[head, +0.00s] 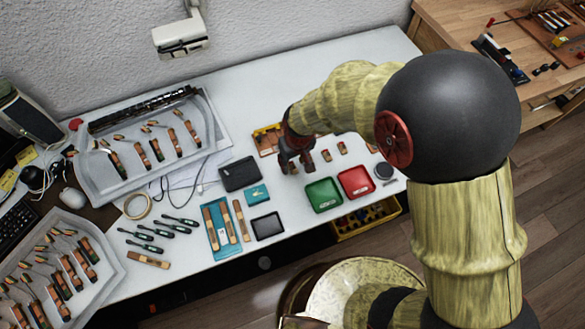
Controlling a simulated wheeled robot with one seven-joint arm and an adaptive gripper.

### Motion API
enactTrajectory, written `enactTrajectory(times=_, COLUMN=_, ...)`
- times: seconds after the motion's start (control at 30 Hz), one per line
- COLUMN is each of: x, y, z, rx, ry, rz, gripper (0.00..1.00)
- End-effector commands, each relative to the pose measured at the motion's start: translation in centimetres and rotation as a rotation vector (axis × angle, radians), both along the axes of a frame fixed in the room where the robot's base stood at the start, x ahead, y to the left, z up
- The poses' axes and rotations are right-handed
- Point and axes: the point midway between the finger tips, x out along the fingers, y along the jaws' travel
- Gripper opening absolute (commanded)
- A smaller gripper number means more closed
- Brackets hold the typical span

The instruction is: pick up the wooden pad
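My gripper (295,167) is dark red and black, over the back middle of the white table. It points down, and its fingers look spread apart. A small wooden piece (293,168) shows between or just behind the fingers; I cannot tell whether they touch it. Two similar small wooden pieces, one at left (326,155) and one at right (342,148), lie on the table to the right of my gripper. Which of these small pieces is the wooden pad cannot be told from this view. The gripper hides part of the surface under it.
A green tray (323,195) and a red tray (356,182) stand in front and to the right of my gripper. A black case (239,174) lies to its left. Several screwdrivers and piano parts cover the left.

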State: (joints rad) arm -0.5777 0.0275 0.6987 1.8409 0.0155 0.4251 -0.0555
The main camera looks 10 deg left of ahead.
Motion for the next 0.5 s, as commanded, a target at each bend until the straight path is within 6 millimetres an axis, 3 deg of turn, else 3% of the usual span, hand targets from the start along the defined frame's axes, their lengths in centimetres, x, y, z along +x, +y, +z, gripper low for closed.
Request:
enactTrajectory(times=0.03, x=0.05, y=0.05, z=-1.16, rx=-0.001, ry=0.002, rz=0.0, gripper=0.38)
enactTrajectory(times=0.13, x=0.25, y=0.19, z=-1.95, rx=0.0, ry=0.0, rz=0.0, gripper=0.38)
enactTrajectory(times=0.37, x=0.29, y=0.21, z=-1.93, rx=0.001, ry=-0.001, rz=0.0, gripper=0.38)
enactTrajectory(times=0.5, x=0.28, y=0.2, z=-1.92, rx=0.001, ry=-0.001, rz=0.0, gripper=0.3)
